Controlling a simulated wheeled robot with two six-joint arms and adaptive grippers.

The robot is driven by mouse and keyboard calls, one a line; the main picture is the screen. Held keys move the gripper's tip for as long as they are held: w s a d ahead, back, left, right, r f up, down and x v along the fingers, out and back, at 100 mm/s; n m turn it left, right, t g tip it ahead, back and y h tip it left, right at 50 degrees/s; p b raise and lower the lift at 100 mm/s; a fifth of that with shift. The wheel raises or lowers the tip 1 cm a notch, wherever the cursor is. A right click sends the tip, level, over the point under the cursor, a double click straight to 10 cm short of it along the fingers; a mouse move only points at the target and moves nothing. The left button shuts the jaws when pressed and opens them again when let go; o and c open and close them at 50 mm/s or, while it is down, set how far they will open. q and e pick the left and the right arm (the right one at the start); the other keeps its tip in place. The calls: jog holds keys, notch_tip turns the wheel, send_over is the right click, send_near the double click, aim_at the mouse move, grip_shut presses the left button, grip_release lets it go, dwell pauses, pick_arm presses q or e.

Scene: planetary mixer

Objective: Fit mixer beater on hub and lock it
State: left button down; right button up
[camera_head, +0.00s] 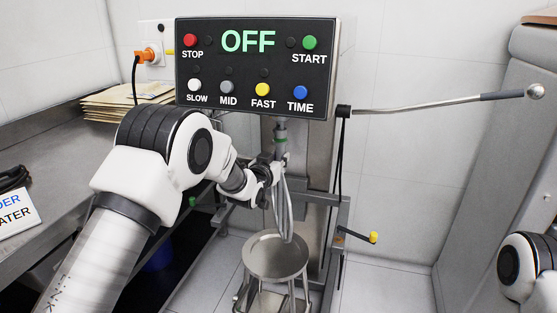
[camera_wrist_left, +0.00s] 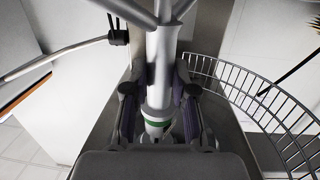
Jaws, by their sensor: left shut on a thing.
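The beater (camera_head: 285,215) is a grey metal tool with long loops, hanging upright under the mixer head. Its shaft also shows in the left wrist view (camera_wrist_left: 161,70), with the loop arms spreading at the top. My left gripper (camera_head: 277,172) is shut on the beater's shaft, with one finger on each side of it in the left wrist view (camera_wrist_left: 158,100). The hub (camera_head: 281,130) is a grey vertical spindle with a green ring, directly above the gripper. The shaft lines up with the green-ringed part; I cannot tell whether it is seated or locked. My right gripper is out of view.
The control panel (camera_head: 256,68) reads OFF. A long lever (camera_head: 440,103) sticks out right, and a yellow-knobbed crank (camera_head: 373,237) sits lower. A round metal stool (camera_head: 276,252) stands below the beater. A wire guard (camera_wrist_left: 265,95) curves close by. A steel counter (camera_head: 60,165) is left.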

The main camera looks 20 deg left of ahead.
aim_at(279, 146)
pick_arm(q)
jog(key=shift+w+r+p, duration=0.1)
jog(key=shift+r+p, duration=0.75)
jog(key=shift+r, duration=1.1)
